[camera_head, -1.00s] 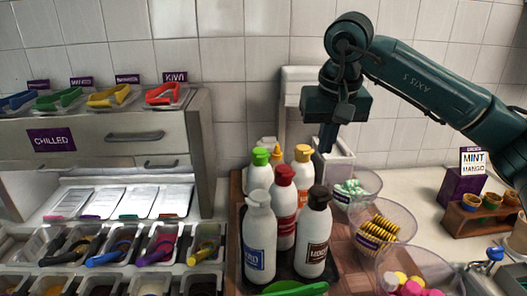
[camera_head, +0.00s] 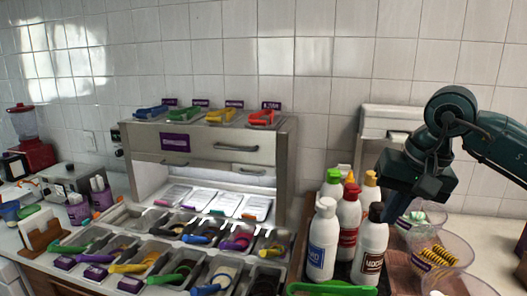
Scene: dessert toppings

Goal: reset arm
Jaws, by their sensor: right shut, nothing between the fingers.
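My right gripper (camera_head: 394,207) hangs from the dark green right arm that comes in from the right. Its narrow fingers point down, shut and empty. In the picture they lie just right of the dark cap of a brown-labelled bottle (camera_head: 370,255); I cannot tell the gap in depth. My left gripper is not in view.
Several bottles, including a red-capped one (camera_head: 349,225) and a white one with a blue label (camera_head: 322,250), stand left of the gripper. A clear bowl of yellow sticks (camera_head: 440,257) stands to the right. The chilled cabinet (camera_head: 205,150) and topping bins fill the middle.

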